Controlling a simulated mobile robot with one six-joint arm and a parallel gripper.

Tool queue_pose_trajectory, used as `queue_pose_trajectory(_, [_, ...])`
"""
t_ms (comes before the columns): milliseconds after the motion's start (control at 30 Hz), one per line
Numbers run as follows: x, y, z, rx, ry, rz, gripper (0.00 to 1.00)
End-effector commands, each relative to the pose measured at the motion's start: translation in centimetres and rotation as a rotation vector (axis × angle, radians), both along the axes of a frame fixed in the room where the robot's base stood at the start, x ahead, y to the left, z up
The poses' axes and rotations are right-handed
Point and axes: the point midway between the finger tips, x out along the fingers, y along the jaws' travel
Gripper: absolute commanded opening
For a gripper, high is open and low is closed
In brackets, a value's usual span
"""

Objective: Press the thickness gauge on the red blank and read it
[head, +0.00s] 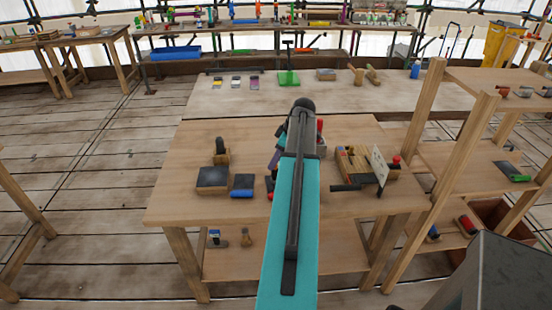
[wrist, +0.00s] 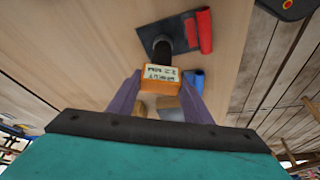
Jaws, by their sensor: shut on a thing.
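My gripper (wrist: 160,84) has two purple fingers shut on the orange thickness gauge (wrist: 141,76). The gauge has a pale display with two lines of dark characters, too blurred to read. Its black round foot (wrist: 161,48) points at a dark plate with a red roll-shaped edge piece, the red blank (wrist: 205,31). The foot overlaps the plate in the wrist view; I cannot tell whether they touch.
The table's front left is clear.

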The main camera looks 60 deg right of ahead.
Motion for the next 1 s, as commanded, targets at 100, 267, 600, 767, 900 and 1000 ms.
queue_pose_trajectory(100, [0.0,0.0,0.0,0.000,0.000,0.000,0.14])
queue_pose_trajectory(267, [0.0,0.0,0.0,0.000,0.000,0.000,0.67])
queue_pose_trajectory(600, [0.0,0.0,0.0,0.000,0.000,0.000,0.67])
queue_pose_trajectory(767, [-0.2,-0.1,0.5,0.000,0.000,0.000,0.67])
queue_pose_trajectory(900, [-0.5,-0.2,1.4,-0.001,0.000,0.000,0.67])
queue_pose_trajectory(1000, [-0.9,-0.3,2.2,-0.001,0.000,0.000,0.67])
